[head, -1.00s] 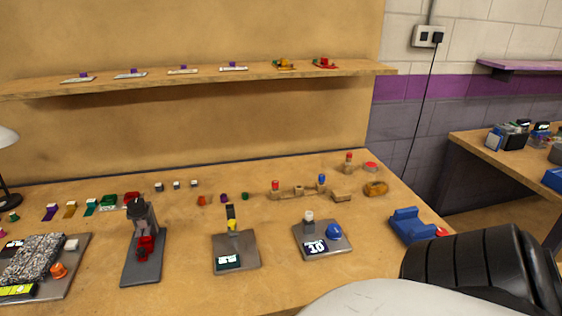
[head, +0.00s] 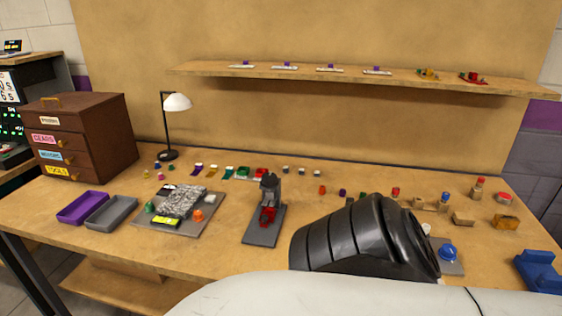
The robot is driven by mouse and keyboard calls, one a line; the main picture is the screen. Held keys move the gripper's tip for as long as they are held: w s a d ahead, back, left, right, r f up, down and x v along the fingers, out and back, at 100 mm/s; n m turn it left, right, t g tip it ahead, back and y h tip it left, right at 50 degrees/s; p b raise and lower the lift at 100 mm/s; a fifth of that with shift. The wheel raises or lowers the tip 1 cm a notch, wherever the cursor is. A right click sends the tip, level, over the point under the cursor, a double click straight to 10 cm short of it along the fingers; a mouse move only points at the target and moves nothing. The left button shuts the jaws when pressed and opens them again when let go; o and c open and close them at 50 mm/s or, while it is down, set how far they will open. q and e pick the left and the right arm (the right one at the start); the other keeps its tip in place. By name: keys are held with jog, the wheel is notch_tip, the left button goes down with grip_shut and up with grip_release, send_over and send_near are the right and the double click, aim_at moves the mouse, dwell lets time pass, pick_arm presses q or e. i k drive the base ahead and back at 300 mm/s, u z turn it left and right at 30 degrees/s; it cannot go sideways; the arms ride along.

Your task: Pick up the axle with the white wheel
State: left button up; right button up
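I cannot make out for certain an axle with a white wheel. Small pale-and-dark pieces stand in a row at the back of the table, a left one (head: 286,169), a middle one (head: 301,171) and a right one (head: 317,173). They are too small to tell whether any is the axle with the white wheel. Neither gripper shows in the head view. A black and white part of my own arm fills the bottom middle and right and hides part of the table.
The table (head: 70,238) holds a purple tray (head: 83,207), a grey tray (head: 110,212), a grey press-like stand (head: 268,200), a lamp (head: 177,102), a brown drawer cabinet (head: 100,140) and a blue cradle (head: 538,270). A shelf (head: 400,84) hangs above.

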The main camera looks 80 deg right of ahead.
aim_at(426, 227)
jog(key=u, duration=0.05)
jog(key=i, duration=0.45)
jog(key=z, duration=3)
